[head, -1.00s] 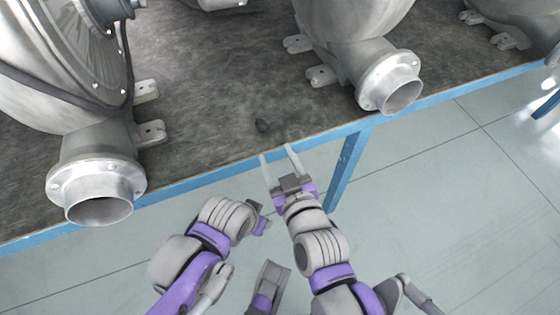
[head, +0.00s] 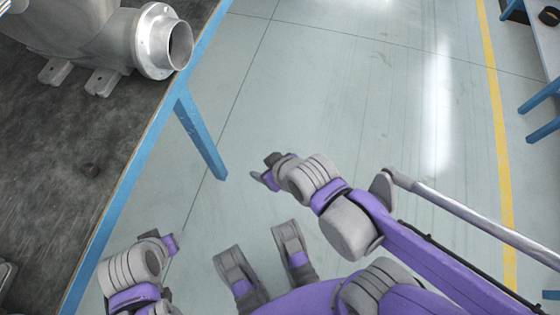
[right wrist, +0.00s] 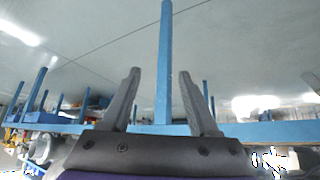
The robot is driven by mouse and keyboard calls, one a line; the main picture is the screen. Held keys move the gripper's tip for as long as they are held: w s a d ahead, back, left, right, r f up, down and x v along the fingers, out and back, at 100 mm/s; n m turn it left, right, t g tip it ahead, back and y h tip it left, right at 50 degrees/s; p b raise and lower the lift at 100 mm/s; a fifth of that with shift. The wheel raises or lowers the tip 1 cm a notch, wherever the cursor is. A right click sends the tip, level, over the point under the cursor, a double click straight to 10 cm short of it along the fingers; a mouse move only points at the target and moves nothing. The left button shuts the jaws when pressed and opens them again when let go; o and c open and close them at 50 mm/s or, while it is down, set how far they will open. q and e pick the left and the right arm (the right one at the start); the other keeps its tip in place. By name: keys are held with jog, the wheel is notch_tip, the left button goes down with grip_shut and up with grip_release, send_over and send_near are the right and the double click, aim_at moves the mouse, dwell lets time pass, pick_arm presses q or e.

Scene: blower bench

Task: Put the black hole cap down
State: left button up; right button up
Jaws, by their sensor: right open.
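My right gripper (head: 264,169) is over the floor to the right of the bench, clear of the cap. In the right wrist view its two fingers (right wrist: 160,75) stand apart with nothing between them. My left gripper (head: 172,243) is low at the left, beside the bench edge; its fingers cannot be made out.
A grey blower with a round flanged outlet (head: 155,42) stands at the bench's far end. A blue bench leg (head: 200,135) stands below the edge. Open floor (head: 340,100) lies to the right, with a yellow line (head: 497,130) and another blue-framed table (head: 545,55) beyond.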

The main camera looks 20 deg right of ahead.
jog(key=s+d+f+m+g+h, duration=0.2)
jog(key=s+d+m, duration=0.1)
jog(key=s+d, duration=0.3)
jog(key=shift+d+f, duration=0.3)
jog(key=shift+d, duration=0.6)
